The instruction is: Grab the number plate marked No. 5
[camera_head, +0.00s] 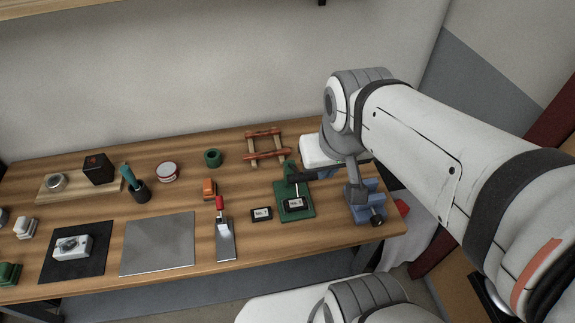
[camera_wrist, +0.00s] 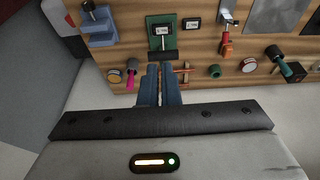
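Two small dark plates with white labels are in view; the lettering is too small to read, so I cannot tell which is No. 5. One plate (camera_head: 262,214) lies flat on the wooden bench, and it also shows in the wrist view (camera_wrist: 192,25). The other plate (camera_head: 295,203) sits on the green base of a press-like stand (camera_head: 309,212); it shows in the wrist view too (camera_wrist: 162,30). My gripper (camera_wrist: 161,68) has its two blue fingers slightly apart, with nothing visibly held. The fingers point toward the stand and are apart from both plates.
A blue vise (camera_head: 365,205) stands right of the green stand. A reddish wooden frame (camera_head: 265,147) stands behind. A grey metal sheet (camera_head: 157,245) lies farther left. Bare wood surrounds the loose plate.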

